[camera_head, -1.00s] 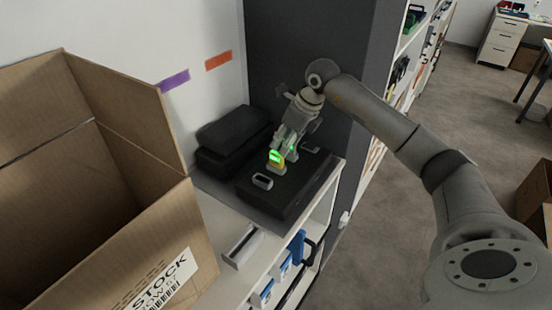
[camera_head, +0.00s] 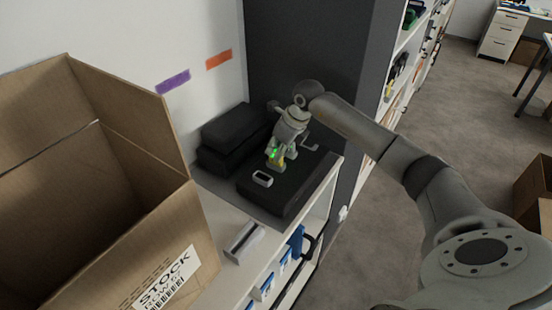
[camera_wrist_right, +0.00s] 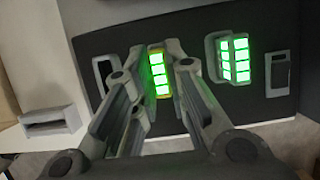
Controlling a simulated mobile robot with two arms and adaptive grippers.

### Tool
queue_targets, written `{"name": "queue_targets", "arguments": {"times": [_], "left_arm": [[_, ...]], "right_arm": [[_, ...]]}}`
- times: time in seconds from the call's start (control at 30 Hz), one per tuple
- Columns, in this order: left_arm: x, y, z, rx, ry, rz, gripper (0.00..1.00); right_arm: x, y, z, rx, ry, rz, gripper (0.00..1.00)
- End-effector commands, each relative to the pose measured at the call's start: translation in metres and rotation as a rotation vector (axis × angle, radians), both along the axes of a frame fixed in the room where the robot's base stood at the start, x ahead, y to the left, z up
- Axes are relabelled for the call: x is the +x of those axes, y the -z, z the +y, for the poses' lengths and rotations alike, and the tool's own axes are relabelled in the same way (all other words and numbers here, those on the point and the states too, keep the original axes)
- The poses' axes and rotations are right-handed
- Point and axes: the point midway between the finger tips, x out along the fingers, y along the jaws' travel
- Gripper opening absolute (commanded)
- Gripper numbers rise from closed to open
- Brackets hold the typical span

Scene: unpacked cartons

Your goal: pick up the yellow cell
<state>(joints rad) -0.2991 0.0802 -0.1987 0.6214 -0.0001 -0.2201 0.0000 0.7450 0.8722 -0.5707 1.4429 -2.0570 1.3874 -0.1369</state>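The yellow cell (camera_head: 281,161) has its foot on the black case (camera_head: 281,198). In the right wrist view the yellow cell (camera_wrist_right: 158,75) shows a column of lit green panels. My right gripper (camera_head: 276,157) is lowered over it, with one finger on each side. In the right wrist view the fingertips (camera_wrist_right: 156,62) are very near the cell's sides; whether they press on it I cannot tell. The fingers hide part of the cell in the head view. My left gripper is out of view.
A second green-lit cell (camera_wrist_right: 234,58) stands beside it in the wrist view. An empty light-rimmed slot (camera_head: 262,179) is at the case's front. Black cases (camera_head: 232,137) are stacked behind left. A large open carton (camera_head: 168,215) stands at left; a dark cabinet side (camera_head: 335,60) rises behind.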

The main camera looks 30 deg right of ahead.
Motion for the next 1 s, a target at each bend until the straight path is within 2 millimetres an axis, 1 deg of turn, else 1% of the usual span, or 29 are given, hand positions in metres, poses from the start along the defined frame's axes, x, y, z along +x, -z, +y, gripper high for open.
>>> {"name": "queue_targets", "arguments": {"times": [0.47,0.63,0.77,0.83,0.93,1.0], "left_arm": [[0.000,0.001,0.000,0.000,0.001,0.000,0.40],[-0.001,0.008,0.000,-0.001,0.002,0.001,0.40],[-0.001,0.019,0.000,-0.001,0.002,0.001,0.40],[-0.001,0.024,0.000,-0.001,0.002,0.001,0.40],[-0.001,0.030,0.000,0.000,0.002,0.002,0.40],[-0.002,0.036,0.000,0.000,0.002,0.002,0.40]], "right_arm": [[0.001,-0.002,0.000,0.000,0.000,-0.002,0.00],[0.001,-0.009,-0.001,-0.001,0.001,-0.006,0.00],[0.001,-0.023,0.000,0.000,-0.001,-0.007,0.00],[-0.001,-0.033,0.002,-0.001,-0.002,-0.007,0.00],[-0.012,-0.050,0.013,-0.003,-0.004,-0.007,0.00],[-0.019,-0.065,0.022,-0.002,-0.004,-0.009,0.00]]}}
